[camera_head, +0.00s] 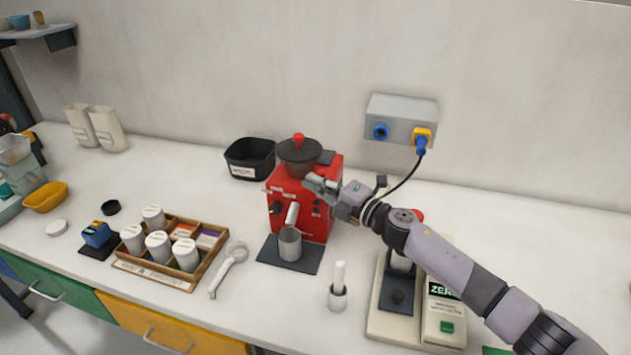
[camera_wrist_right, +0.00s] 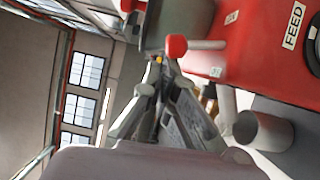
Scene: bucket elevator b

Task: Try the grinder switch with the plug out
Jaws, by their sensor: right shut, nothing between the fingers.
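The red grinder (camera_head: 318,215) stands on the counter against the wall, with a dark hopper (camera_head: 298,155) on top. In the right wrist view, a lever with a red knob (camera_wrist_right: 176,46) sticks out from the red body (camera_wrist_right: 245,50), close to my fingertips. Contact cannot be told. My right gripper (camera_head: 314,183) is shut and empty at the grinder's upper front; it also shows in the right wrist view (camera_wrist_right: 160,68). A blue plug (camera_head: 421,144) on a black cable sits at the yellow socket (camera_head: 423,134). The cable's lower end is hidden behind my arm.
The grey wall box (camera_head: 402,112) also has a blue socket (camera_head: 380,131). A metal cup (camera_head: 290,243) stands below the grinder's spout. A scale (camera_head: 443,312) is under my right arm. A wooden tray (camera_head: 170,277) with jars and a white tool (camera_head: 229,269) lie left.

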